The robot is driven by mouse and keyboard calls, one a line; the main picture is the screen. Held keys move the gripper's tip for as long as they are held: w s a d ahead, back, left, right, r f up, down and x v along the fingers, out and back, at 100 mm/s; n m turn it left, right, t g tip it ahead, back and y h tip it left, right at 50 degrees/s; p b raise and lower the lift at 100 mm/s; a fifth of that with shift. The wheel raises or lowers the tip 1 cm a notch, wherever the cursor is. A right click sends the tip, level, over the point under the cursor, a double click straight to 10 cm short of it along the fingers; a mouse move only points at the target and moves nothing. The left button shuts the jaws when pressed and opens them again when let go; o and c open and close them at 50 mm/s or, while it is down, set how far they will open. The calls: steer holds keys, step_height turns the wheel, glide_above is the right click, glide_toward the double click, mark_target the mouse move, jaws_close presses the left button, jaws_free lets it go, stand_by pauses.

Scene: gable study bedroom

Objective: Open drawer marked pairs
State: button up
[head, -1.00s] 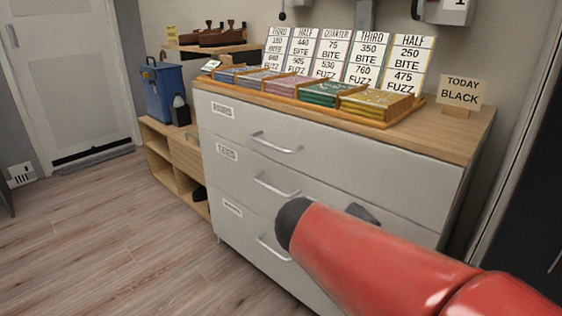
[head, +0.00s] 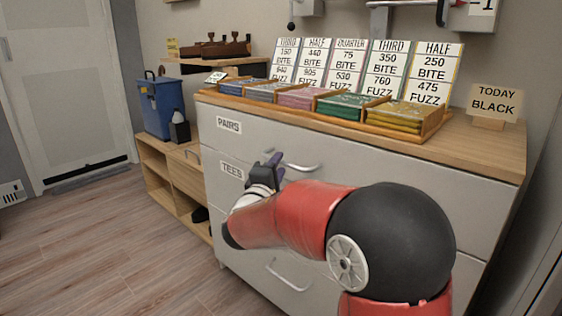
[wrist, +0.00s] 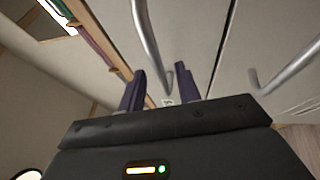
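The drawer marked PAIRS (head: 265,140) is the top drawer of a white dresser and looks shut. Its silver bar handle (head: 303,167) is partly hidden behind my gripper (head: 273,163), which is at the handle's left end. In the wrist view, the top handle (wrist: 148,42) runs between the two purple fingers of my gripper (wrist: 161,75). The fingers are apart, so it is open. I cannot tell whether they touch the handle.
The drawer marked TEES (head: 231,170) is just below; its handle shows in the wrist view (wrist: 285,72). A lower handle (head: 288,277) is under my arm. A wooden card tray (head: 425,133) and a TODAY BLACK sign (head: 494,103) stand on top. Floor at left is clear.

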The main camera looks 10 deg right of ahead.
steer(key=shift+x, duration=1.35)
jaws_close()
